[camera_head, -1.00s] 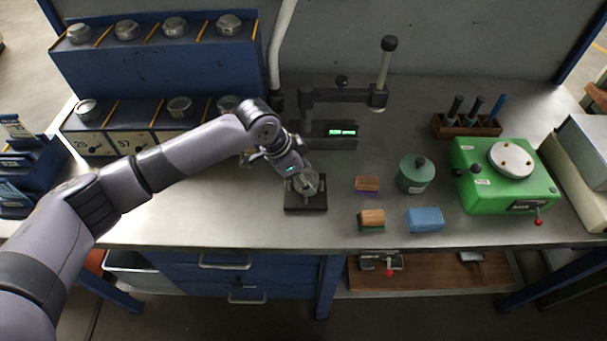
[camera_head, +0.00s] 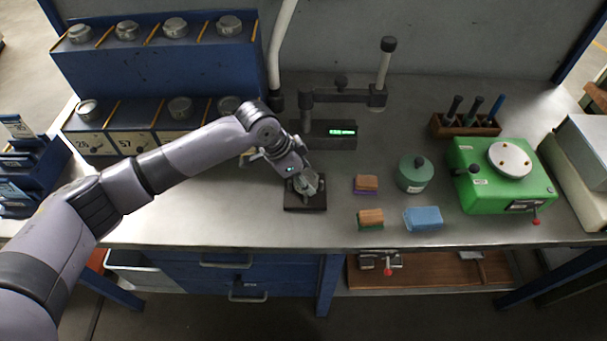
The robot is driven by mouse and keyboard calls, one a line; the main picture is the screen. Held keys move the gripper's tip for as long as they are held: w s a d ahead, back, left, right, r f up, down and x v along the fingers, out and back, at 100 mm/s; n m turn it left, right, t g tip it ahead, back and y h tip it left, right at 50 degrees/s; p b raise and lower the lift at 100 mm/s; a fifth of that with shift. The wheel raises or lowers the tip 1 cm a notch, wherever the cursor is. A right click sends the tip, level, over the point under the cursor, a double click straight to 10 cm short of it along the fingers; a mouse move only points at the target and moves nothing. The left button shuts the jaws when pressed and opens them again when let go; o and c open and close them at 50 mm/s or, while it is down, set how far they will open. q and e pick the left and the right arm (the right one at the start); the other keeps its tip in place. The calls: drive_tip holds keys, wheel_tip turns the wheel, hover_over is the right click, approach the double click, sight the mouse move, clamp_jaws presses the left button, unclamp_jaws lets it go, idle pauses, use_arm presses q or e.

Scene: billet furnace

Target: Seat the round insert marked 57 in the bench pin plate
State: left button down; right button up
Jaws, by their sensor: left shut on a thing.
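The bench pin plate (camera_head: 318,206) is a dark square block on the steel bench, left of the middle. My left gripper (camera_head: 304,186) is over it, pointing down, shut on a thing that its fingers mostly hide. I take that thing to be the round insert, but no marking on it can be read. I cannot tell whether it touches the plate or sits on its pins. In the lower row of the blue rack (camera_head: 165,65), the place above the 57 label (camera_head: 125,143) shows no insert. My right gripper is not in view.
Other round metal inserts (camera_head: 180,107) stand in the rack. A black stand with a lever and green display (camera_head: 342,132) is behind the plate. To the right are brushes or blocks (camera_head: 423,218), a green round pot (camera_head: 415,178) and a green machine (camera_head: 500,185).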

use_arm(q)
drive_tip(key=shift+s+a+f, duration=0.25)
drive_tip(key=shift+s+f, duration=0.15)
drive_tip(key=shift+f, duration=0.3)
drive_tip(key=shift+r, duration=0.1)
drive_tip(key=shift+r+p, duration=0.15)
drive_tip(key=shift+p, duration=0.15)
drive_tip(key=shift+w+r+p, duration=0.2)
drive_tip(key=shift+r+p, duration=0.2)
drive_tip(key=shift+p, duration=0.2)
drive_tip(key=shift+r, duration=0.1)
drive_tip(key=shift+w+d+r, duration=0.1)
drive_tip(key=shift+w+r, duration=0.05)
drive_tip(key=shift+r, duration=0.1)
drive_tip(key=shift+w+d+p, duration=0.15)
drive_tip(key=shift+p, duration=0.2)
drive_tip(key=shift+f, duration=0.2)
idle(0.4)
drive_tip(key=shift+s+f+b, duration=0.2)
drive_tip(key=shift+f+b, duration=0.1)
drive_tip(key=shift+f, duration=0.05)
